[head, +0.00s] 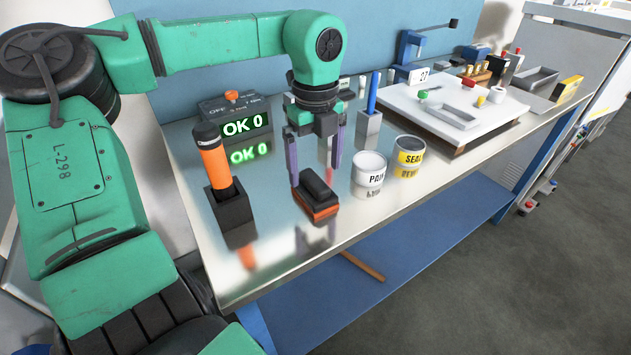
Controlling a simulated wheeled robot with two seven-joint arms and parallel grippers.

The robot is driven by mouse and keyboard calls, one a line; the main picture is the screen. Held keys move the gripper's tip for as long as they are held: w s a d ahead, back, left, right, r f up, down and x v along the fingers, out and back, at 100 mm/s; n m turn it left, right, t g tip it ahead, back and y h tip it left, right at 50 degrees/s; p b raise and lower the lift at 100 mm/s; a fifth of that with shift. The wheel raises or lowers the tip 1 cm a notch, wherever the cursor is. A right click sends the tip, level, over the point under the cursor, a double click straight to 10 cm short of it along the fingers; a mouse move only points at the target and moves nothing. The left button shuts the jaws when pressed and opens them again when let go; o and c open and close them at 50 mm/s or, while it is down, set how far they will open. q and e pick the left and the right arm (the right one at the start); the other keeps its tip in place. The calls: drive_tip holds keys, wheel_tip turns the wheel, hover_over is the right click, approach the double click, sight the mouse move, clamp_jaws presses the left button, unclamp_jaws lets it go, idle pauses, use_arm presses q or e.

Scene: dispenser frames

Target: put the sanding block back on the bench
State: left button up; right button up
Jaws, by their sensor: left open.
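The sanding block (321,208), with a black top and an orange lower part, is at the front part of the shiny metal bench (270,272). It looks to be on the bench top or very close above it; I cannot tell which. My left gripper (316,180) points down over the block. Its two purple fingers are spread apart, one at each side of the block's black upper part. The gripper is open, and I cannot see whether a finger touches the block. My right gripper is not in view.
Left of the block stands an orange cylinder in a black holder (232,209). Behind is a box with a green display (245,126). To the right are a paint can (369,170), a yellow-labelled can (409,157) and a grey holder (368,131). The bench's front edge is close.

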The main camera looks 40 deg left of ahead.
sight(316, 180)
use_arm(q)
wheel_tip(316, 180, up, 7)
idle(0.5)
